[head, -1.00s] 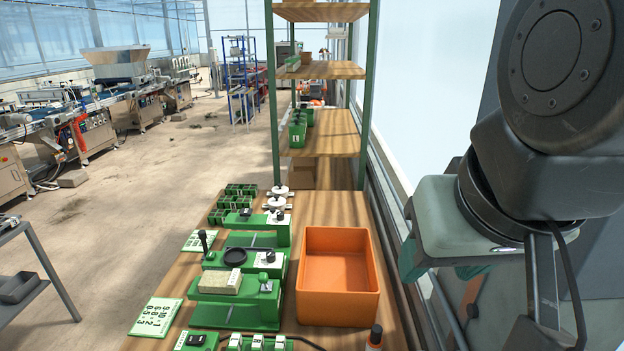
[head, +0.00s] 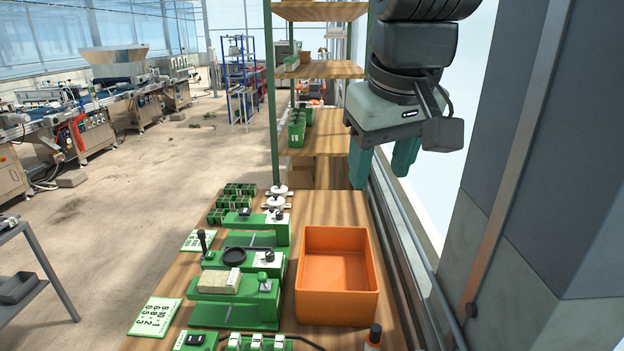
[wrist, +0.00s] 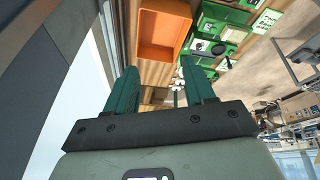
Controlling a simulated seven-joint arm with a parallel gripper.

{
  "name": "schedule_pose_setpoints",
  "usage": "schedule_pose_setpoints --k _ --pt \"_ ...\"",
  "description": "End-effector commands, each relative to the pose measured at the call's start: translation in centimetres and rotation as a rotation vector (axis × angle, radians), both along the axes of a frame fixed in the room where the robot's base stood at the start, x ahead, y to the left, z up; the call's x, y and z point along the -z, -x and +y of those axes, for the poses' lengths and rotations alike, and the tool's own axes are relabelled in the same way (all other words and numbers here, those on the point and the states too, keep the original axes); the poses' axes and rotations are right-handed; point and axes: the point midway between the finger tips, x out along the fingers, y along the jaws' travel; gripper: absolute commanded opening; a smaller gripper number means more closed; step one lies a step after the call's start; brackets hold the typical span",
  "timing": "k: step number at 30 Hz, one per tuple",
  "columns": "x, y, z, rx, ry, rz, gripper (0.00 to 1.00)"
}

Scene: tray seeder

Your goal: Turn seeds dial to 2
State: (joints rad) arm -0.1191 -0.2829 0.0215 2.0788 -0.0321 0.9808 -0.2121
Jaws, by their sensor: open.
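Green tray-seeder units stand in a row on the wooden bench. The far unit (head: 250,229) carries a small knob on a white plate (head: 278,216). The middle unit (head: 236,264) has a black round part, an upright lever and another knob (head: 269,257). The near unit (head: 230,308) bears a pale block and a small dark knob (head: 265,287). Labels are too small to read, so I cannot tell which is the seeds dial. My gripper (head: 382,170) is open and empty, high at the right beyond the orange bin. In the wrist view its fingers (wrist: 160,70) are apart.
An orange bin (head: 338,309) sits right of the units. A switch box (head: 258,342) is at the front, with a dark bottle (head: 374,336). A shelf rack (head: 320,147) and window wall bound the far and right sides.

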Motion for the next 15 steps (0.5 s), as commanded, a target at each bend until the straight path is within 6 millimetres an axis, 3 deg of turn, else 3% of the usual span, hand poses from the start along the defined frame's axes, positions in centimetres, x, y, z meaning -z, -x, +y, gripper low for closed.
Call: schedule_pose_setpoints --k 1,3,8,15 --pt "0.2 -2.4 1.0 -0.05 0.017 0.027 0.54" --pt "0.6 -5.5 2.4 -0.119 0.039 0.054 0.54" --pt "2.9 -12.2 6.0 -0.281 0.083 0.116 0.54" --pt "10.0 -20.6 12.1 -0.522 0.135 0.207 0.54"
